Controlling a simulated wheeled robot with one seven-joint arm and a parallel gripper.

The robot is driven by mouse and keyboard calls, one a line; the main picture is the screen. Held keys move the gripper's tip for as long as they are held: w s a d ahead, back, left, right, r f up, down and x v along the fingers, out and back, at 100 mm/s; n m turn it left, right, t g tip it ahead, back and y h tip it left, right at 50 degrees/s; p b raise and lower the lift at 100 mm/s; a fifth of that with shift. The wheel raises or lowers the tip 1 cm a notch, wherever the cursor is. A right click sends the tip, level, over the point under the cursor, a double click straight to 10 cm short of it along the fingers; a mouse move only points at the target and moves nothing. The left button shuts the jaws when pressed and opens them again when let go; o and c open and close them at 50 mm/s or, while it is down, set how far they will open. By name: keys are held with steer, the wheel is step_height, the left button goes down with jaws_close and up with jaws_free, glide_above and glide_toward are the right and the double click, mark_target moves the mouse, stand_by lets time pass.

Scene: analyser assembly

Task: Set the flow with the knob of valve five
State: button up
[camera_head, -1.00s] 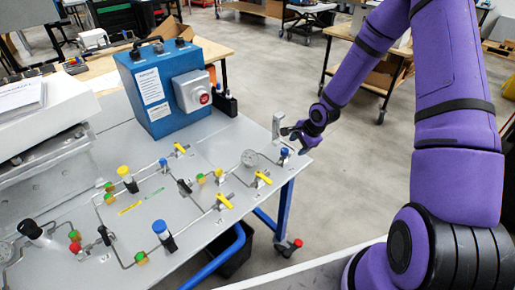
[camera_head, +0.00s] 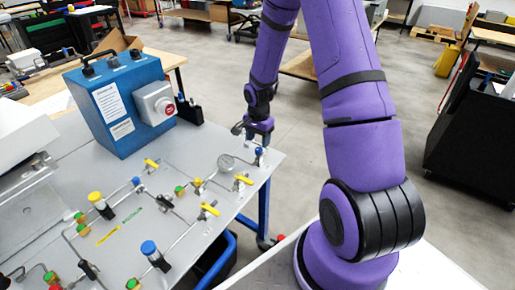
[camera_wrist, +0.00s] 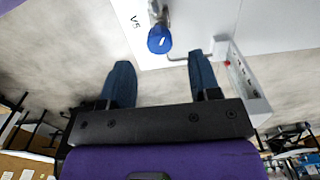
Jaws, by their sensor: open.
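The valve five knob is a blue cap (camera_wrist: 159,39) beside the printed label "V5" (camera_wrist: 135,21) in the wrist view. In the head view, a blue knob (camera_head: 259,151) stands upright near the right corner of the grey panel table (camera_head: 225,235). My gripper (camera_head: 258,132) is just above that knob. In the wrist view my gripper (camera_wrist: 160,65) is open, with its two blue-grey fingers apart and nothing between them. The knob appears beyond the fingertips, roughly centred on the gap, and no contact shows.
Another blue knob (camera_head: 149,247) and a yellow knob (camera_head: 96,198) are farther left. A blue box with a red button (camera_head: 120,105) stands behind. Open floor lies beyond the table's right edge.

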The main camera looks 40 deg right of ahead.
mark_target(259, 149)
steer(key=shift+d+f, duration=0.1)
steer(key=shift+f, duration=2.25)
steer(key=shift+c, duration=0.5)
steer(key=c, duration=0.8)
steer(key=shift+n, duration=0.3)
